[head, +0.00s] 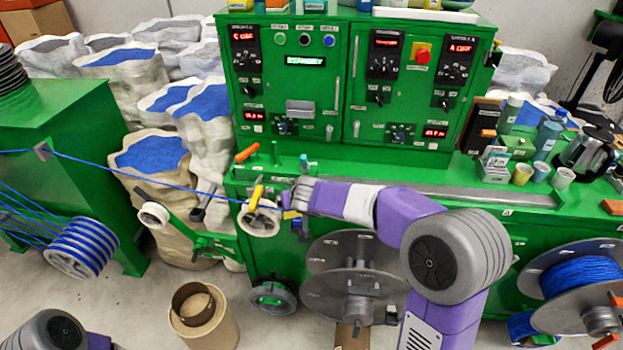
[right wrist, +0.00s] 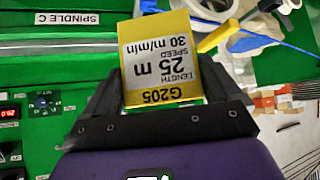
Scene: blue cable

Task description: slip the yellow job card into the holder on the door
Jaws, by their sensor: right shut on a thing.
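The yellow job card (right wrist: 163,62) with a white printed panel is held between the two dark fingers of my right gripper (right wrist: 165,88) in the right wrist view. Its print reads upside down there. In the head view my right gripper (head: 294,195) is at the green machine's front, below the cabinet, and only a little yellow of the card shows. A small grey holder (head: 300,107) is on the left green cabinet door (head: 290,75), well above and apart from the card. The holder is not seen in the right wrist view. My left gripper is out of view.
A yellow handle (head: 257,196) and a white pulley (head: 259,218) with the blue cable (head: 165,182) stand just left of my right gripper. An orange handle (head: 247,152) is above them. Bottles and cups (head: 522,173) crowd the ledge at right. The ledge's middle is clear.

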